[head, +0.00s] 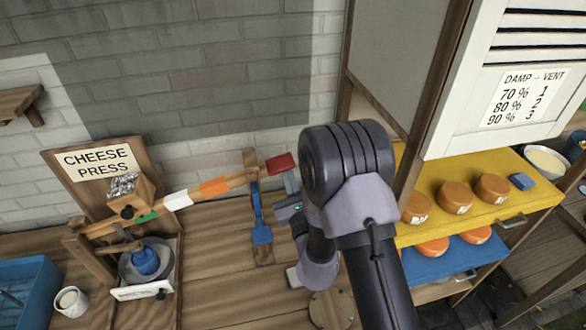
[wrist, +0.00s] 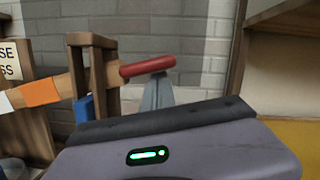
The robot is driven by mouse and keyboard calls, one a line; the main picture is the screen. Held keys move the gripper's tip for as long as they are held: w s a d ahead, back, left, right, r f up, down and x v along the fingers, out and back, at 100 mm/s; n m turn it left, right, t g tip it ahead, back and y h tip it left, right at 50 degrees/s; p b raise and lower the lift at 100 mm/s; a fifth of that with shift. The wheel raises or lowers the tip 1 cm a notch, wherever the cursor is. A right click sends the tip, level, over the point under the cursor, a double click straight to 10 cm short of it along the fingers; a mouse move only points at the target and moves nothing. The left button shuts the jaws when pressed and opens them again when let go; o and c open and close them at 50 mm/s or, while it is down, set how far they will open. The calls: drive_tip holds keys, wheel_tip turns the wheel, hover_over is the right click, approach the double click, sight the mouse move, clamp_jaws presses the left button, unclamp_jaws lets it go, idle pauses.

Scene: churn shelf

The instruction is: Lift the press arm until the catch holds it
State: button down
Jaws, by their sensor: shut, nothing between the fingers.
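The press arm (head: 215,187) is a wooden beam with green, white and orange bands and a red handle (head: 281,163). It slopes up to the right from the cheese press (head: 123,225) and passes the wooden post (head: 250,160). The blue catch (head: 258,212) stands at the post below the arm; whether it bears on the arm I cannot tell. My gripper (head: 288,178) is shut and empty, its fingertips just under the red handle. In the wrist view the grey fingers (wrist: 157,95) point up at the handle (wrist: 147,67), seemingly touching its underside.
A blue tub (head: 25,290) and a mug (head: 71,301) stand at the left of the wooden bench (head: 210,280). On the right are a yellow shelf (head: 480,215) with cheeses and a white vent panel (head: 525,75). A wall is behind.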

sight(286, 171)
drive_tip(key=shift+s, duration=0.15)
drive_tip(key=r+p, duration=0.2)
drive_tip(key=r, duration=0.1)
drive_tip(key=shift+a+n, duration=0.4)
drive_tip(key=shift+f, duration=0.1)
